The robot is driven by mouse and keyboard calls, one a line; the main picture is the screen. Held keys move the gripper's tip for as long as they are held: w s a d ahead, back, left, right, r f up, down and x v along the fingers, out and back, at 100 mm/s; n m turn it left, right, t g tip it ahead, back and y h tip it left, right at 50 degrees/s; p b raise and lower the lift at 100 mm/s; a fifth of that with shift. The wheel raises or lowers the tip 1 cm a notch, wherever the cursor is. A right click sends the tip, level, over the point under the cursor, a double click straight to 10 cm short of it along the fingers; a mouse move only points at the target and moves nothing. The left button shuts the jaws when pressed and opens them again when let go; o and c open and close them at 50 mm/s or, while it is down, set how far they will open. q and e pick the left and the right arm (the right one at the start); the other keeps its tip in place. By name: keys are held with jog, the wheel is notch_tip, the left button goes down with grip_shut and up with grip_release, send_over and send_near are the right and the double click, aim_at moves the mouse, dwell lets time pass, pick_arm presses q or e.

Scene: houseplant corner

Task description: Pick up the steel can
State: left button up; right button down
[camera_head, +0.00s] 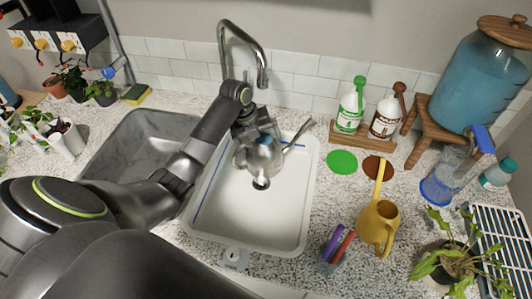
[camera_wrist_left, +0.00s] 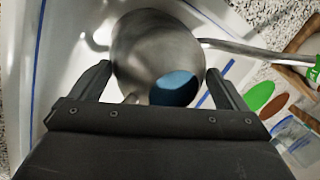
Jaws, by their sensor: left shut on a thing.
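The steel can (camera_head: 268,160) is a round grey metal watering can with a long thin spout pointing up and right. It is over the white basin in the head view; whether its base touches the basin is hard to tell. My left gripper (camera_head: 254,138) reaches it from behind and above and is shut on it. In the left wrist view the steel can (camera_wrist_left: 150,38) sits between the two fingers of the gripper (camera_wrist_left: 158,72), with blue showing in its opening. My right gripper is not in view.
The white basin (camera_head: 290,222) has a grey sink (camera_head: 118,143) to its left and a tap (camera_head: 262,68) behind. To the right are a yellow watering can (camera_head: 378,222), two bottles on a wooden stand (camera_head: 350,138), a blue-filled dispenser (camera_head: 475,85) and a potted plant (camera_head: 445,255).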

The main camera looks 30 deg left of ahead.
pick_arm(q)
jog(key=c, duration=0.5)
jog(key=shift+w+r, duration=0.1)
jog(key=shift+r, duration=0.05)
jog(key=shift+c, duration=0.8)
